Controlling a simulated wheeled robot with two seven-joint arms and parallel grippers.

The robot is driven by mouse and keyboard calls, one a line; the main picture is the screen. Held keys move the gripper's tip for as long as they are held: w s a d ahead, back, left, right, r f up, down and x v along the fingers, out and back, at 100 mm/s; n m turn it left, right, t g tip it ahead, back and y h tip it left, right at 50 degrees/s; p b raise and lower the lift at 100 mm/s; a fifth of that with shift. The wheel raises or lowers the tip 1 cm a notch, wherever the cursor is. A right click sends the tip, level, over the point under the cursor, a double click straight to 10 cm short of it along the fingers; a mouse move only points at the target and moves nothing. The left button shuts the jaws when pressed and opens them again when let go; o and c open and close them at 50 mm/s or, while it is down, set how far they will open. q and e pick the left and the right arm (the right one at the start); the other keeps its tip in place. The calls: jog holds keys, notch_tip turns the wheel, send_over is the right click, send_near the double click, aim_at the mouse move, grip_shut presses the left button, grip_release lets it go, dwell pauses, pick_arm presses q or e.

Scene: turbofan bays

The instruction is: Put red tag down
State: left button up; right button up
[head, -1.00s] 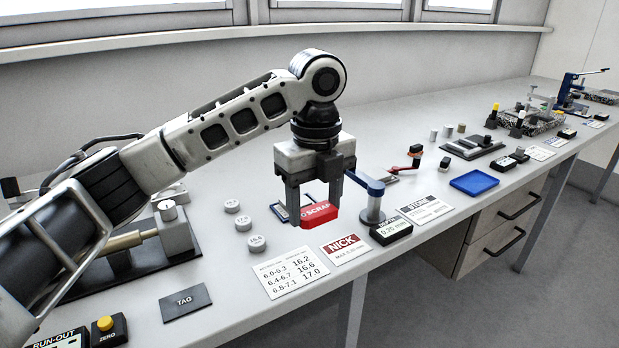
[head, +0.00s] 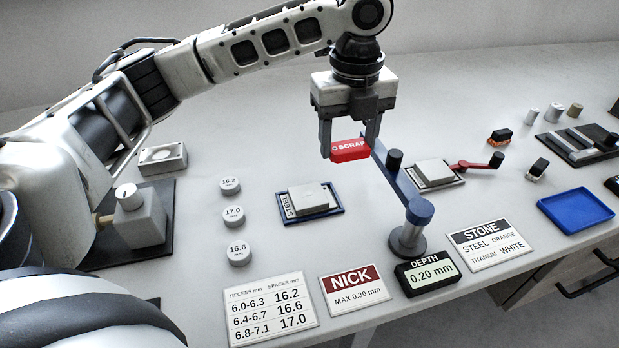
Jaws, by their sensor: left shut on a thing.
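The red tag (head: 349,150) reads SCRAP and hangs in the air above the bench. My left gripper (head: 348,148) is shut on it, with one finger at each end of the tag. The tag is behind a blue swing arm on a grey post (head: 407,238) and up and to the right of a grey block on a blue plate marked STEEL (head: 311,199). Whether the tag touches the blue arm I cannot tell. My right gripper is not in view.
White spacers (head: 236,216) stand left of the steel plate. Cards, including NICK (head: 354,289) and STONE (head: 489,244), and a depth display (head: 427,272) line the front edge. A blue tray (head: 575,210) is at the right. The bench behind the tag is clear.

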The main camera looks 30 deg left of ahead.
pick_arm(q)
send_over(308, 195)
jog(key=f, duration=0.6)
jog(key=shift+d+f, duration=0.15)
jog(key=shift+d, duration=0.05)
jog(key=shift+a+f, duration=0.15)
jog(key=shift+f, duration=1.55)
jog(key=shift+f, duration=0.15)
jog(key=o, duration=1)
notch_tip(308, 195, up, 12)
jog(key=shift+r, duration=0.15)
